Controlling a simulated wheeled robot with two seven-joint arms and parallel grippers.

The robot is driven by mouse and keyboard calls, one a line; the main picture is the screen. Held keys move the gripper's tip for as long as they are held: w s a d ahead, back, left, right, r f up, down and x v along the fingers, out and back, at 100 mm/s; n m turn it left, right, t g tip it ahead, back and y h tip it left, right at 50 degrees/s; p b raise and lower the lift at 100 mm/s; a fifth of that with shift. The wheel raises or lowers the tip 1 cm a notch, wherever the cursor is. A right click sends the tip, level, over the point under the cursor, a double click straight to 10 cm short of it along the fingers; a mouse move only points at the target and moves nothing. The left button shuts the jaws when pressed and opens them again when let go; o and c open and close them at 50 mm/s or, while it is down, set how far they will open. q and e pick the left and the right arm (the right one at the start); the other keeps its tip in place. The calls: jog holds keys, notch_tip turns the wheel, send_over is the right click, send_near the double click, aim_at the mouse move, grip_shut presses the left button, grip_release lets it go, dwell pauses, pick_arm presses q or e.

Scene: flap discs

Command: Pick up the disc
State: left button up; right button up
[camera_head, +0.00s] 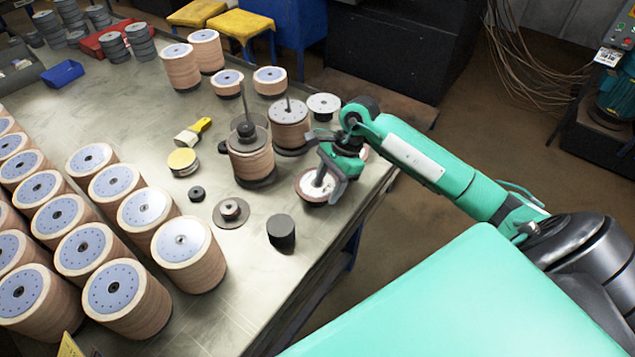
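Right by my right gripper (334,177) is a low disc (308,191) with a pale top and a reddish-brown side, near the table's right edge. The gripper's fingers point down over it and cover part of its top. I cannot tell whether they touch it or how far apart they are. Behind it, tan discs are stacked on upright rods: one stack (251,165) has a dark weight on top, another (290,130) a pale top plate. My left gripper is not in view.
Many tall disc stacks (124,292) fill the table's left side. A dark cylinder (281,232), a flanged washer (231,212), a yellow-topped disc pile (183,162) and a yellow brush (194,131) lie mid-table. The front right of the metal table (262,296) is clear.

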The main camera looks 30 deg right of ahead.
jog(key=c, duration=0.6)
jog(key=shift+c, duration=0.2)
